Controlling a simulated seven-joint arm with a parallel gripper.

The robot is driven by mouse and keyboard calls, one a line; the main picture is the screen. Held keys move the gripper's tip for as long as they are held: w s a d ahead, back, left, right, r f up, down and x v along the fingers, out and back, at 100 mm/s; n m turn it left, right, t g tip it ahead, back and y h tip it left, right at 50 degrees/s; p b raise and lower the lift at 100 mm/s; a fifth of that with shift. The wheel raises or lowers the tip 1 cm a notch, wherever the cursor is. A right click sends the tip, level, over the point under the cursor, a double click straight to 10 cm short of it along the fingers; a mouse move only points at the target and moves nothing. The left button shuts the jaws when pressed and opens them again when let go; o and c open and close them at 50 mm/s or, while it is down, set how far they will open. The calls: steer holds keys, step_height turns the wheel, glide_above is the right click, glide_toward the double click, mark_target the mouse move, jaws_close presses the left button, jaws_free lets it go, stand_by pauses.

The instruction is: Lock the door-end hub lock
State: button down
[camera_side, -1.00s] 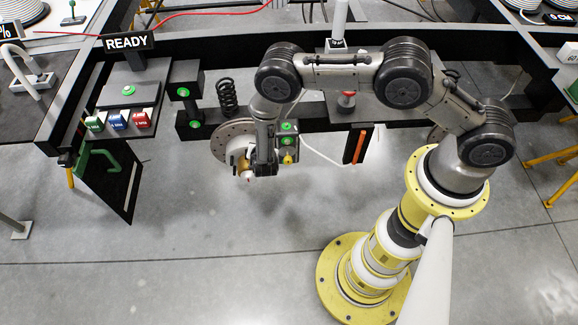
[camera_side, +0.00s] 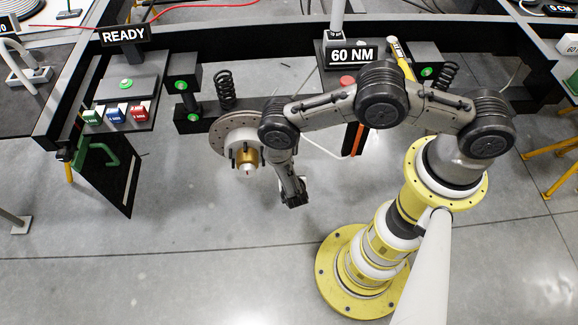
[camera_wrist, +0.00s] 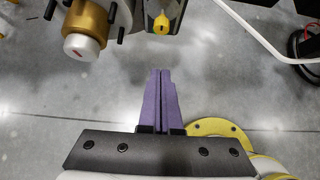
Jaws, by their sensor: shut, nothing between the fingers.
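A hub with a brake disc (camera_side: 236,130) is on the left of the chassis beam, with studs around a brass-coloured centre (camera_side: 246,157). The wrist view shows the brass centre (camera_wrist: 88,22) with its white cap (camera_wrist: 80,46) at the upper left. A yellow lock knob (camera_wrist: 161,25) with a dark slot sits on a dark block just right of the hub in the wrist view. In the side view my arm hides it. My gripper (camera_side: 293,204) hangs right of and below the hub, apart from it. Its purple fingers (camera_wrist: 158,98) are shut together and empty, pointing below the knob.
A white cable (camera_wrist: 262,38) curves right of the knob. A dark panel with a green handle (camera_side: 100,153) stands left of the hub. A READY sign (camera_side: 124,35) and a 60 NM sign (camera_side: 351,56) stand behind. The floor below my gripper is clear.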

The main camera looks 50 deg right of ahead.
steer(key=w+d+r+x, duration=0.1)
steer(key=r+x, duration=0.1)
steer(key=x, duration=1)
steer(key=shift+w+d, duration=0.25)
steer(key=shift+w+d, duration=0.7)
steer(key=shift+w, duration=0.05)
